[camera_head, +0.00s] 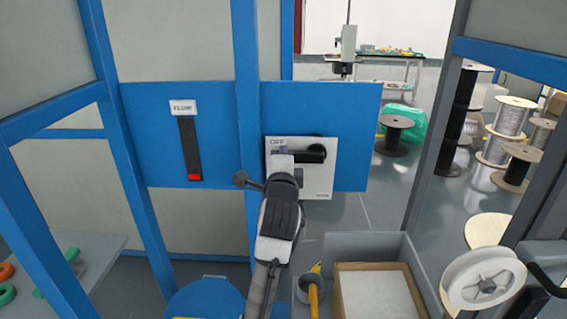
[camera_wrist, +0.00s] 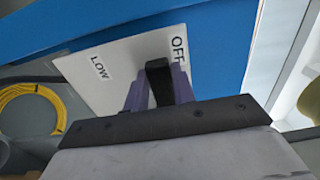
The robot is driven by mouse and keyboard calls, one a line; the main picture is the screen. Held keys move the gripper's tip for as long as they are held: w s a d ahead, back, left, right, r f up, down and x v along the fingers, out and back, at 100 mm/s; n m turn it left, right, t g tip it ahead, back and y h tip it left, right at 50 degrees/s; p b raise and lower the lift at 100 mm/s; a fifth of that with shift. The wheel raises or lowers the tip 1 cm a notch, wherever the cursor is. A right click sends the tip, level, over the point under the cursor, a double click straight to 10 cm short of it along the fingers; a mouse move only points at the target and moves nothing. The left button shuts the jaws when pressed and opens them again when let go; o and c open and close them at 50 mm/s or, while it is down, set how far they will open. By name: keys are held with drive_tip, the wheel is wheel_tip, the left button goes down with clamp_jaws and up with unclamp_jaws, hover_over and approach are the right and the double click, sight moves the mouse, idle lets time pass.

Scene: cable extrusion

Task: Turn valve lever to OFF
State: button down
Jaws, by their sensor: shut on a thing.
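The white valve plate (camera_head: 318,186) is fixed to the blue panel and carries an OFF label at its upper left. A second label at its lower right is too small to read there; the wrist view shows the plate (camera_wrist: 112,85) with OFF and LOW. The black valve lever (camera_head: 313,154) lies about horizontal, reaching left from its pivot. My gripper (camera_head: 284,159) is at the lever's left end, near OFF. In the wrist view my gripper's purple fingers (camera_wrist: 159,88) are closed around the lever (camera_wrist: 158,80), beside the OFF label. My wrist hides part of the plate's left side.
A gauge strip (camera_head: 190,148) with a red end is on the panel's left. A blue post (camera_head: 246,60) stands just left of the plate. Cable spools (camera_head: 395,134) stand at right.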

drive_tip(key=shift+r, duration=0.1)
drive_tip(key=c, duration=1.2)
unclamp_jaws()
drive_tip(key=shift+o, duration=0.2)
drive_tip(key=s+b, duration=1.2)
drive_tip(key=s, duration=0.1)
drive_tip(key=shift+s, duration=0.4)
